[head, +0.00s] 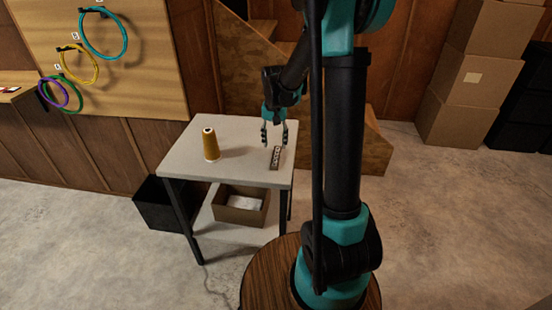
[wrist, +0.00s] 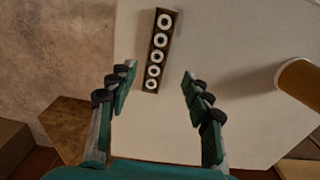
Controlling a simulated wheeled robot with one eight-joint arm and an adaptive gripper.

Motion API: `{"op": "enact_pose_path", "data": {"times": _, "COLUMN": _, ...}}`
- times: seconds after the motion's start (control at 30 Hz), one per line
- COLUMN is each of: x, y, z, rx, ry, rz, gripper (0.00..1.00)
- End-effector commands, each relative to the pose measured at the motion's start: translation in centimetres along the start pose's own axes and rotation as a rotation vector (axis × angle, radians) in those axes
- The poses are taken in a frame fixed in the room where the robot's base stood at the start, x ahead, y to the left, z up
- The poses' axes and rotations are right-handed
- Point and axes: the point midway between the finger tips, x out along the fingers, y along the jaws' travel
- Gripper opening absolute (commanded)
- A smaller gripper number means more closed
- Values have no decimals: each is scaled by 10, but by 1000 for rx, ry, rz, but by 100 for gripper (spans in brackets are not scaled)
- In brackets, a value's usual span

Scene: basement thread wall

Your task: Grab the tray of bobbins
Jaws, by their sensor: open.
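The tray of bobbins (head: 275,158) is a narrow dark strip near the right edge of the white table top. In the wrist view the tray (wrist: 170,35) is brown and holds a single row of several white, ring-shaped bobbins. My gripper (head: 274,133) is above the table, just over and slightly behind the tray in the head view. In the wrist view my gripper (wrist: 159,72) is open and empty, with its fingers apart. The tray's near end shows between the fingertips, closer to the left finger, and its far end reaches beyond them. I cannot tell the exact height gap.
A cardboard box (head: 240,213) sits on the lower shelf. A black bin (head: 160,203) stands on the floor. Wooden stairs (head: 375,150) rise behind.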

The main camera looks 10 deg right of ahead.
Motion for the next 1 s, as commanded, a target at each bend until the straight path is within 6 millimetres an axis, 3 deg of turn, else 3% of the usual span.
{"op": "enact_pose_path", "data": {"times": 0.17, "x": 11, "y": 2, "z": 0, "rx": 0, "ry": 0, "rz": 0, "gripper": 50}}
{"op": "enact_pose_path", "data": {"times": 0.47, "x": 50, "y": 5, "z": 0, "rx": 0, "ry": 0, "rz": 0, "gripper": 50}}
{"op": "enact_pose_path", "data": {"times": 0.77, "x": 55, "y": 6, "z": 0, "rx": 0, "ry": 0, "rz": 0, "gripper": 50}}
{"op": "enact_pose_path", "data": {"times": 1.0, "x": 54, "y": 6, "z": 0, "rx": 0, "ry": 0, "rz": 0, "gripper": 23}}
